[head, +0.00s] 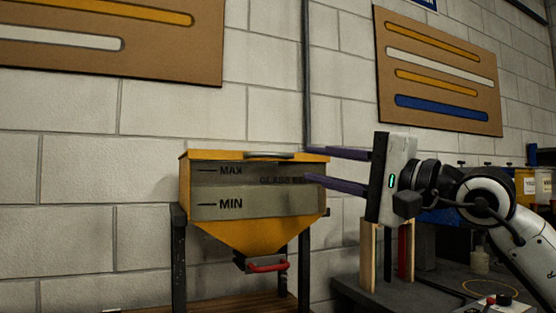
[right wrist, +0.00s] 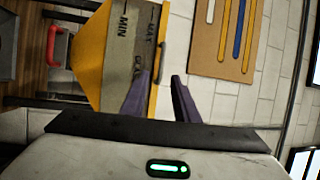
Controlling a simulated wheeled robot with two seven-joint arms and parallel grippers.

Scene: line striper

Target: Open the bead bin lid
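The bead bin (head: 258,204) is a yellow hopper with a grey window marked MAX and MIN, standing left of centre in the head view. Its flat yellow lid (head: 222,154) is down on top, with a grey handle (head: 270,155) at the front edge. My right gripper (head: 307,163) is open and empty at the bin's upper right, one purple finger higher than the lid, the other lower. In the right wrist view the bin (right wrist: 92,48) appears turned sideways, with the open fingers (right wrist: 158,80) near the lid edge. Contact cannot be told. My left gripper is out of view.
A red-handled outlet (head: 267,266) hangs under the bin, which stands on a dark frame (head: 179,260). A grey bench (head: 385,297) with posts is at the right, below my right arm. Tool boards (head: 440,70) hang on the block wall. The space above the lid looks clear.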

